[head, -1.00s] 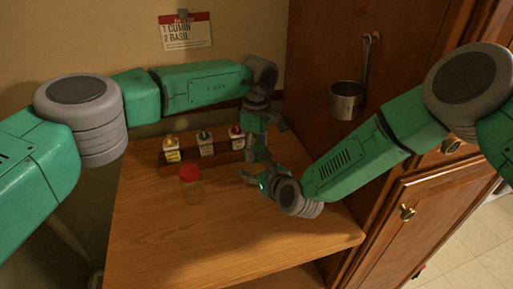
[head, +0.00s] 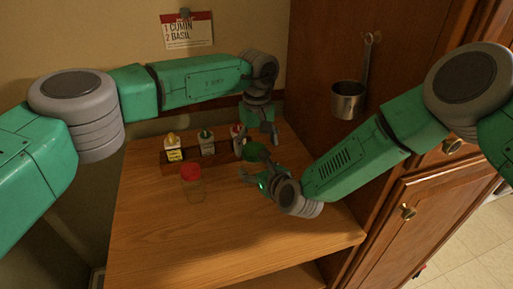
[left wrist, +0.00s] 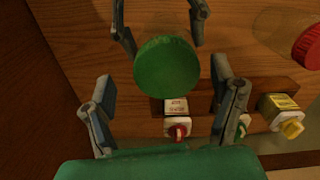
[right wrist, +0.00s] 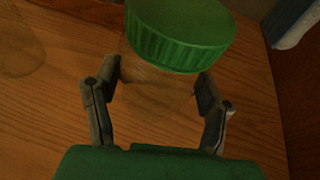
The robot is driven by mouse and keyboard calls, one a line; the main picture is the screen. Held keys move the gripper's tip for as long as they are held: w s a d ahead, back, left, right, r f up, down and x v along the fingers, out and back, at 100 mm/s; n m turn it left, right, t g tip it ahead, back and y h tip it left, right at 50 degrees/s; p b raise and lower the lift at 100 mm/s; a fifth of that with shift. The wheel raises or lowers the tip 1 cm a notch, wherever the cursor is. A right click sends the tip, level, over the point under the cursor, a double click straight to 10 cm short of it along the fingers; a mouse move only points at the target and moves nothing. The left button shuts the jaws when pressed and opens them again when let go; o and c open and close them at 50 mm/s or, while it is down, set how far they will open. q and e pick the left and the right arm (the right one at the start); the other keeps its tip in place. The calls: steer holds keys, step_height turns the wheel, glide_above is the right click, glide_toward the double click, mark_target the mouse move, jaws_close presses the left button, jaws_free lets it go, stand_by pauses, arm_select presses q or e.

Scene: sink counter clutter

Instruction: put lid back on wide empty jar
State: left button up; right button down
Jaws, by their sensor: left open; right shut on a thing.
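The green lid (head: 257,151) sits on top of a wide clear jar (right wrist: 158,92), which looks empty. My right gripper (head: 257,176) is shut around the jar's sides below the lid; its fingers show on both sides in the right wrist view. The lid looks roughly level, but I cannot tell whether it is tight. My left gripper (head: 265,128) is open and empty just above the lid, apart from it. In the left wrist view, the round lid (left wrist: 166,66) lies beyond the two spread fingers. The jar is mostly hidden in the head view.
A wooden rack (head: 180,164) with several small spice containers stands behind, close to my left gripper. A clear jar with a red lid (head: 191,171) stands left on the counter (head: 170,235). A metal ladle (head: 348,98) hangs on the cabinet at right. The front counter is clear.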

steer(key=shift+d+f, duration=0.1)
steer(key=shift+d, duration=0.1)
arm_select(q)
step_height(320, 180, up, 11)
steer(key=shift+f, duration=0.15)
arm_select(e)
steer(key=shift+c, duration=1.3)
jaws_free()
arm_select(q)
steer(key=shift+w, duration=0.15)
arm_select(e)
steer(key=shift+w, duration=0.1)
arm_select(q)
steer(key=shift+d, duration=0.1)
arm_select(e)
steer(key=v, duration=1.2)
steer(key=shift+f, duration=0.1)
